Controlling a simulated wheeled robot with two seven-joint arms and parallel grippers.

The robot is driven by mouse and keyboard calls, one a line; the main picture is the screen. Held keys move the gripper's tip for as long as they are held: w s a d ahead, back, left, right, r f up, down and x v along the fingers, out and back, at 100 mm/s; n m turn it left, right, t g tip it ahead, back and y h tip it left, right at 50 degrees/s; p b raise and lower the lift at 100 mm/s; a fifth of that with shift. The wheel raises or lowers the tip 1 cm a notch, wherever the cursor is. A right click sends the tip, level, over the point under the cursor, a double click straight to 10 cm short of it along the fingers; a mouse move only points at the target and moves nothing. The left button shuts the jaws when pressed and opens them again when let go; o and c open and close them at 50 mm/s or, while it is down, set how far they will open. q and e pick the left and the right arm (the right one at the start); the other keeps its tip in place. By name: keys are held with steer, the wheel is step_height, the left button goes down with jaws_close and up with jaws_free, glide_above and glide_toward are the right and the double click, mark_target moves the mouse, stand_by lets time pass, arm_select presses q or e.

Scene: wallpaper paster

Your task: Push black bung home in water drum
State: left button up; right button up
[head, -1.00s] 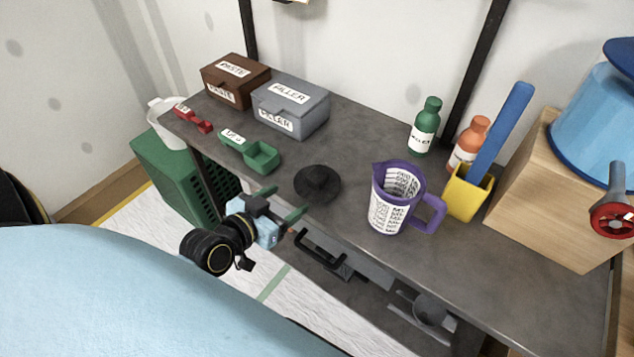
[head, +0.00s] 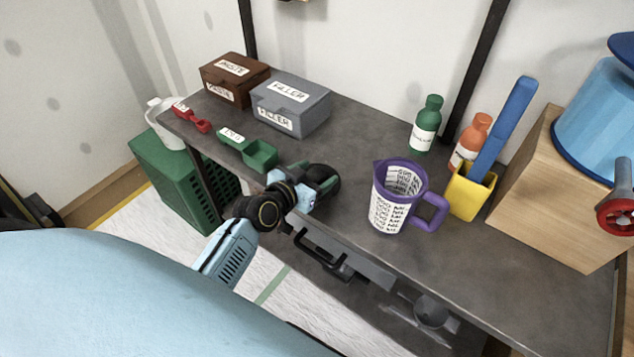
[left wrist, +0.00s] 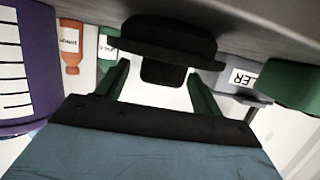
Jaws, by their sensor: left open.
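The black bung (left wrist: 165,45) has a wide flange and a narrower block. In the left wrist view the block lies between the two green fingers of my left gripper (left wrist: 160,75), with gaps on both sides. In the head view my left gripper (head: 320,183) is over the bung on the grey bench and hides most of it. The gripper is open. The blue water drum (head: 596,115) stands on a wooden box at the right, with a red tap (head: 616,208) on its front. Its opening cannot be seen. My right gripper is not in view.
A purple measuring jug (head: 386,212) stands right of the gripper. A yellow holder (head: 466,196), green bottle (head: 425,128) and orange bottle (head: 470,143) are beyond it. A green scoop (head: 262,155), grey filler box (head: 305,118) and brown paste box (head: 222,88) stand left and behind.

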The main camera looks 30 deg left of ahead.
arm_select(q)
steer(key=shift+w+f, duration=0.2)
steer(key=shift+w, duration=0.3)
steer(key=c, duration=1.1)
